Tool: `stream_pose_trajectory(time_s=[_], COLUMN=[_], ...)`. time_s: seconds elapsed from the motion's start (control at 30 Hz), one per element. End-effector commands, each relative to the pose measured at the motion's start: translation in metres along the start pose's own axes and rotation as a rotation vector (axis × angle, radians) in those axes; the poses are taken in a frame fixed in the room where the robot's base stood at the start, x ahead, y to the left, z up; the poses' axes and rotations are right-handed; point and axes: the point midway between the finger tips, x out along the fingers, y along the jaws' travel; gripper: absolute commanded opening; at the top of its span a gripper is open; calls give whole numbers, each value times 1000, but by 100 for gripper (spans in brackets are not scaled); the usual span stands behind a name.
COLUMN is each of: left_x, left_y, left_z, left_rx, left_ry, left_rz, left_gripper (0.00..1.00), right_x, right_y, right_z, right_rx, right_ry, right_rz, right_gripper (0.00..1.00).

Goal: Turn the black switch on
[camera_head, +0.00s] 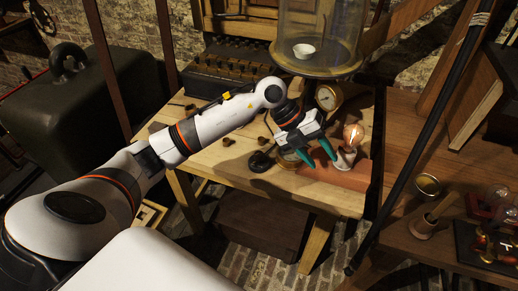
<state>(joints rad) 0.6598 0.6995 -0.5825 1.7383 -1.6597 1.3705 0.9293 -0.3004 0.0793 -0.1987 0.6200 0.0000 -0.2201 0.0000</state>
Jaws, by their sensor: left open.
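A small black round object (262,161), which looks like the black switch, sits on the light wooden table to the left of my gripper. Whether its lever is up or down is too small to tell. My left gripper (322,162) reaches over the table from the left with its two green fingers apart and pointing down. It is open, with nothing visibly held, just left of a light bulb (353,135) on a pale holder. A round brass-rimmed object behind the fingers is partly hidden. My right gripper is not in view.
A reddish block (343,176) lies below the bulb. A glass jar (318,35) and a brass dial (328,97) stand behind my gripper. A dark wooden box (225,78) is at the table's back. Another bench with small instruments (427,187) is at right.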

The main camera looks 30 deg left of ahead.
Motion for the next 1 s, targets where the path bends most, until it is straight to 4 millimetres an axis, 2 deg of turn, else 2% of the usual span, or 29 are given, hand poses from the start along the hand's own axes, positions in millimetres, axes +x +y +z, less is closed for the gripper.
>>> stream_pose_trajectory(time_s=[0.03,0.1,0.2,0.3,0.4,0.57,1.0], left_x=[-22,-52,-93,-122,-134,-125,-64], left_y=[-20,-49,-77,-92,-100,-112,-167], left_z=[-15,-29,-41,-46,-47,-48,-55], left_rx=[-20,-72,-158,-224,-258,-265,-261], left_ry=[37,84,149,194,213,212,210], left_rz=[-149,-341,-547,-670,-726,-735,-731], left_gripper=[48,48,48,48,48,48,48], right_x=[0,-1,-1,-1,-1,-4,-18], right_y=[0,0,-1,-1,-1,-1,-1], right_z=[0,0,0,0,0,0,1], right_rx=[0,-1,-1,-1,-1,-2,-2], right_ry=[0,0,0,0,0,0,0], right_rz=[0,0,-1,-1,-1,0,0], right_gripper=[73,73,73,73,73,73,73])
